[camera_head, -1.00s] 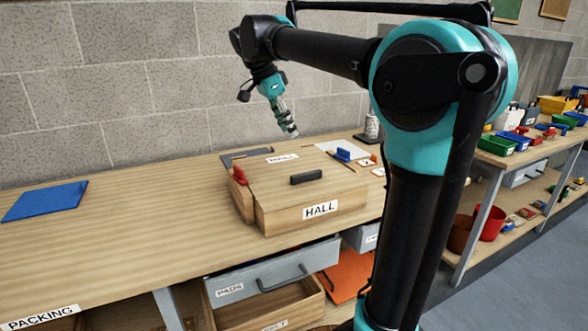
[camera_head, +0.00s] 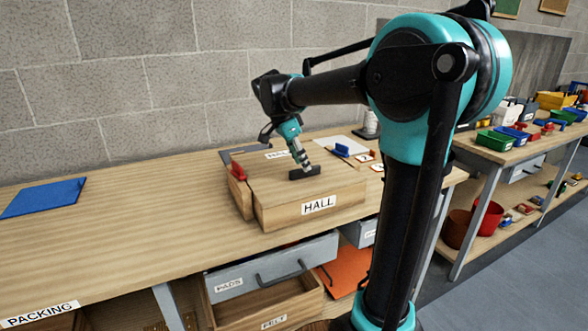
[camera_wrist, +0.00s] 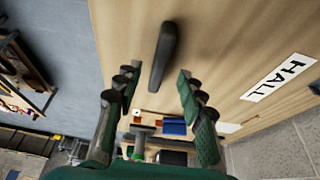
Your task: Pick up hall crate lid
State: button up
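The hall crate (camera_head: 330,211) is a wooden box with a HALL label on its front, standing on the wooden bench. Its flat wooden lid (camera_head: 255,178) lies on top, with a second HALL label and a dark bar handle (camera_head: 306,174). My gripper (camera_head: 302,166) is over the lid at the handle in the head view. In the wrist view my gripper (camera_wrist: 155,85) has its two fingers apart, with nothing between them. The handle (camera_wrist: 162,55) shows ahead of the fingertips, roughly between their lines. Whether a finger touches it cannot be told.
A red clamp-like piece (camera_head: 238,172) sits at the crate's left side and a blue one (camera_head: 342,150) behind it. A blue sheet (camera_head: 42,197) lies on the bench at left. An open PADS drawer (camera_head: 270,268) juts out below.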

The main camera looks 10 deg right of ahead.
jog(key=shift+x, duration=1.6)
jog(key=shift+s+a, duration=0.1)
jog(key=shift+c, duration=0.2)
grip_shut()
